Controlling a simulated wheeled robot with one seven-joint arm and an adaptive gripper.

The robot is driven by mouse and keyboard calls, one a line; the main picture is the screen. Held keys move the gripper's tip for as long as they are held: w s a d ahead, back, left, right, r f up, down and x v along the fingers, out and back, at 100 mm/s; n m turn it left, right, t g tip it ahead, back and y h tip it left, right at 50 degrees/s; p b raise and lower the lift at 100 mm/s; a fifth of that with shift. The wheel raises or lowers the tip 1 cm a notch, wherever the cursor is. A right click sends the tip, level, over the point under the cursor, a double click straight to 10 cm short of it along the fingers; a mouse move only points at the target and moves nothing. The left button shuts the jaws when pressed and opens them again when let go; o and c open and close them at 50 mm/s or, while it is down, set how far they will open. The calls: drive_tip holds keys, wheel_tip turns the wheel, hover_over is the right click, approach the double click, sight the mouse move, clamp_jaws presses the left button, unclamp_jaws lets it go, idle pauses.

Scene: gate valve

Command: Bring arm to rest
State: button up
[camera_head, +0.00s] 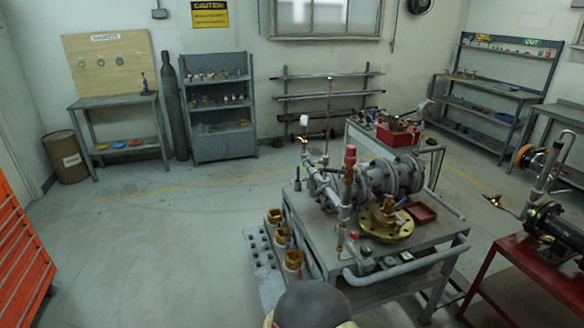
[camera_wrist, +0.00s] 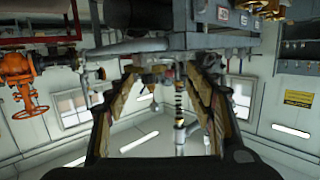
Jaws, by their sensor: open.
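My gripper (camera_wrist: 160,78) shows in the wrist view with its two fingers apart and nothing between them. Pipework and a dark spring-like part show in the background through the gap. The wrist picture appears upside down, with ceiling lights low in it. In the head view, a dark rounded part of my arm (camera_head: 314,306) shows at the bottom edge, and the fingers cannot be made out there. The grey flanged valve assembly (camera_head: 372,182) sits on a metal workbench (camera_head: 385,262) just beyond it. A brass flange (camera_head: 385,222) lies on the bench top.
Open floor (camera_head: 160,245) lies left of the bench. An orange drawer cabinet (camera_head: 22,250) stands at the far left, and a red bench (camera_head: 505,285) at the right. Shelves (camera_head: 215,105) line the back wall. The wrist view shows an orange valve with a handwheel (camera_wrist: 28,108).

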drive_tip(key=s+a+f+n+g+y, duration=0.35)
drive_tip(key=a+f+y, duration=0.25)
drive_tip(key=a+f, duration=0.25)
drive_tip(key=s+a+r+n+g+y, duration=0.2)
drive_tip(key=s+a+r+g+y, duration=0.2)
drive_tip(key=s+a+r+g, duration=0.4)
drive_tip(key=s+d+r+t, duration=0.1)
drive_tip(key=s+d+r, duration=0.5)
drive_tip(key=d+r, duration=0.2)
drive_tip(key=s+d+r+t+h, duration=0.1)
drive_tip(key=s+d+r, duration=0.6)
drive_tip(key=r, duration=0.6)
drive_tip(key=s+d+r+t+h, duration=0.1)
drive_tip(key=s+d+r, duration=0.5)
drive_tip(key=d+r, duration=0.4)
drive_tip(key=shift+s+d+r+n+t, duration=0.25)
drive_tip(key=shift+s+r+n+t, duration=0.1)
drive_tip(key=shift+r+n, duration=0.15)
